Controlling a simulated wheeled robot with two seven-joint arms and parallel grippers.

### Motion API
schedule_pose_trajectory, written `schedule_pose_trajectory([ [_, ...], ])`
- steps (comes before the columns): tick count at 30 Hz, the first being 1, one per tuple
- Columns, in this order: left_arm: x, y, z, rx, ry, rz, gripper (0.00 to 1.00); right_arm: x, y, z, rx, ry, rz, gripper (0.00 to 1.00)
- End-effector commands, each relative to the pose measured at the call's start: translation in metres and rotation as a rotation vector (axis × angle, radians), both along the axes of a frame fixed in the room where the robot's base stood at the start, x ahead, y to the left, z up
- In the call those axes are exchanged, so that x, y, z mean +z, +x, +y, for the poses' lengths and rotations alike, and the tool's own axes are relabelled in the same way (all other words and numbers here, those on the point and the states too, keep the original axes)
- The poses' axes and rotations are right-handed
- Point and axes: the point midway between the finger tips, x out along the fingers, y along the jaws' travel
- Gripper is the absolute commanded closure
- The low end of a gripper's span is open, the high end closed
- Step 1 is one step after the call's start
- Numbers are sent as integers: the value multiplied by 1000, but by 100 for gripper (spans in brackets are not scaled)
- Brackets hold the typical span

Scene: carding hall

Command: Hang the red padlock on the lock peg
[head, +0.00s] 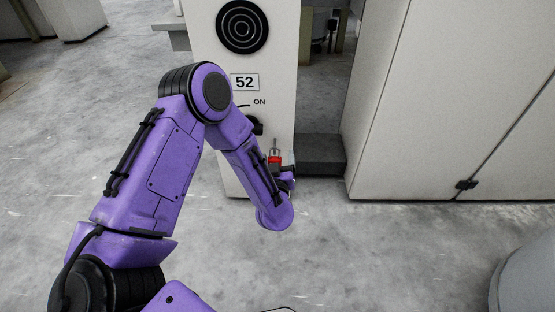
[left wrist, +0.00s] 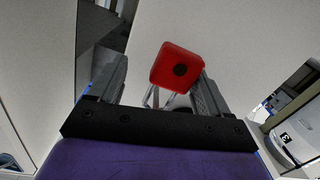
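The red padlock (head: 274,159) shows in front of the white machine panel, just above my left gripper (head: 286,175), with its grey shackle upward. In the left wrist view the padlock's red body (left wrist: 178,68) shows a dark round spot, with the shackle partly seen below it. My left gripper (left wrist: 163,82) has its fingers apart. The padlock lies close to the right finger, with a clear gap to the left finger. What bears the padlock is hidden, and I cannot make out the lock peg. My right gripper is not in view.
The white machine panel (head: 213,30) carries a black vent disc (head: 242,26), a "52" plate (head: 244,82) and a dark switch (head: 257,126) under "ON". A large pale cabinet (head: 440,90) stands to the right. A grey round object (head: 528,280) is at bottom right. The floor between is clear.

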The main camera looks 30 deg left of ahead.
Motion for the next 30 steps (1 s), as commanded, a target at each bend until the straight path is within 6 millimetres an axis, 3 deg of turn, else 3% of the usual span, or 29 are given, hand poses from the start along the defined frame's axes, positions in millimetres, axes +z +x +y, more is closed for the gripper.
schedule_pose_trajectory([
  [8,3,-10,-8,-5,1,3,22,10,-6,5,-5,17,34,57],
  [17,8,-70,-43,-7,2,3,22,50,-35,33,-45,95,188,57],
  [22,6,-88,-53,-2,1,1,22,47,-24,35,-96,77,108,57],
  [30,5,-91,-54,-1,-1,3,22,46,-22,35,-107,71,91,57],
])
